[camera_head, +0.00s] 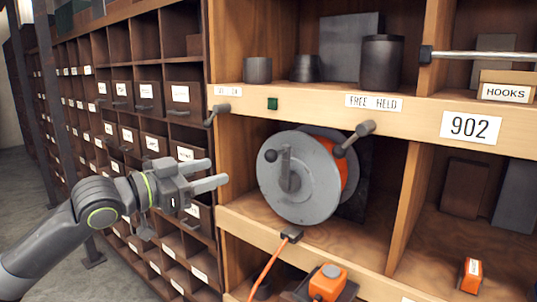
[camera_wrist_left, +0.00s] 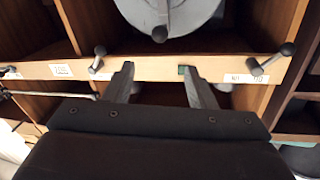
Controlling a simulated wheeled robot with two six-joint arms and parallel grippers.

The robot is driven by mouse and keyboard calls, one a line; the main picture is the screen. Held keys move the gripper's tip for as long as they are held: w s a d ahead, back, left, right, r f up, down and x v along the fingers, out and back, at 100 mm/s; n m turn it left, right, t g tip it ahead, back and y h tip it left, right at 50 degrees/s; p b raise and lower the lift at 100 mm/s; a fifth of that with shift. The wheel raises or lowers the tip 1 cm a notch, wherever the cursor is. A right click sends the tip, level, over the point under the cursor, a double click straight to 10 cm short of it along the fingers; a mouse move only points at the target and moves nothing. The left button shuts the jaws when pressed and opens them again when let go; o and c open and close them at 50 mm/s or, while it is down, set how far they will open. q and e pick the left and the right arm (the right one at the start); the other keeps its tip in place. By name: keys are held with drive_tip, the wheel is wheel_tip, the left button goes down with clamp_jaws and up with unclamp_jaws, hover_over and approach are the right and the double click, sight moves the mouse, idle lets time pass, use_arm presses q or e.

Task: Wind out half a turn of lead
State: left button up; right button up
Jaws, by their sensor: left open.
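The cable reel (camera_head: 298,195) is a grey disc with an orange drum behind it, standing in an open shelf bay. Its crank (camera_head: 289,168) carries a dark knob (camera_head: 270,156) at the upper left of the disc. An orange lead (camera_head: 268,268) hangs below the reel from a dark plug (camera_head: 291,233) at the shelf's front edge. My left gripper (camera_head: 216,173) is open and empty, left of the reel and apart from the knob. In the left wrist view, which looks upside down, the reel (camera_wrist_left: 185,12) and knob (camera_wrist_left: 159,34) lie beyond its spread fingers (camera_wrist_left: 158,75). My right gripper is out of view.
Two lever handles, left (camera_head: 216,114) and right (camera_head: 354,138), stick out from the front rail around the bay. A green square (camera_head: 272,104) sits on the rail. An orange-topped device (camera_head: 328,282) stands below. Small labelled drawers (camera_head: 185,95) fill the left cabinet.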

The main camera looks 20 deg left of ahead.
sight(266, 157)
use_arm(q)
drive_tip(key=p+x, duration=0.4)
drive_tip(key=x, duration=1.1)
drive_tip(key=shift+w+d+r+p, duration=0.1)
drive_tip(key=shift+w+d+p, duration=0.1)
drive_tip(key=shift+p, duration=0.1)
drive_tip(key=shift+w+d, duration=0.35)
drive_tip(key=shift+w, duration=0.2)
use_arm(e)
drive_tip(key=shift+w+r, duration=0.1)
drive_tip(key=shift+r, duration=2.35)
use_arm(q)
clamp_jaws()
